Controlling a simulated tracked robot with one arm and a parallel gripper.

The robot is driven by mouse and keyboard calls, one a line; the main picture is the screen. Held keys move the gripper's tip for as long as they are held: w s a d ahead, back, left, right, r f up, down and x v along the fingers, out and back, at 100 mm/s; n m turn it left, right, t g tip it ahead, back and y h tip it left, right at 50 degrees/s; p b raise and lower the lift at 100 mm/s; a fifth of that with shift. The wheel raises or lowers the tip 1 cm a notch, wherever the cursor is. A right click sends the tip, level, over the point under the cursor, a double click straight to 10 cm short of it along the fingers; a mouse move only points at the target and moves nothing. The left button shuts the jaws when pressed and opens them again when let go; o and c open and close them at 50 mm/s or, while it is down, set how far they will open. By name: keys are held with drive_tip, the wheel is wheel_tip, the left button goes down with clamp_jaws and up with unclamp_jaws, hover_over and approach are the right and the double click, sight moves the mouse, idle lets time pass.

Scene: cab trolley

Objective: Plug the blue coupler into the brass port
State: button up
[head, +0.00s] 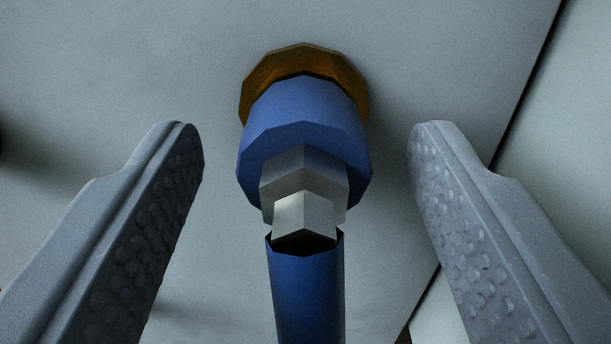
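The blue coupler (303,112) is at the middle of the head view, with a grey stepped collar (304,183) at its near end. Its far end meets the brass port (302,62) on the pale panel, and the brass shows as a rim around and above it. How deep the coupler sits in the port is hidden. A blue hose (306,295) runs from the collar toward the bottom edge. My gripper (306,138) is open, with one finger on each side of the coupler. A clear gap shows on both sides, and neither finger touches it.
The pale grey panel (130,60) fills most of the background. A dark seam runs down the right side, with another pale surface (570,130) beyond it. A dark shape, cut off, shows at the left edge. The space around the fingers looks clear.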

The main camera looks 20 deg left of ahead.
drive_tip(key=shift+s, duration=0.1)
drive_tip(key=v, duration=1.3)
drive_tip(key=shift+s, duration=0.3)
drive_tip(key=shift+d, duration=0.1)
drive_tip(key=o, duration=1)
drive_tip(key=shift+c, duration=0.2)
drive_tip(key=v, duration=0.9)
drive_tip(key=shift+p, duration=0.45)
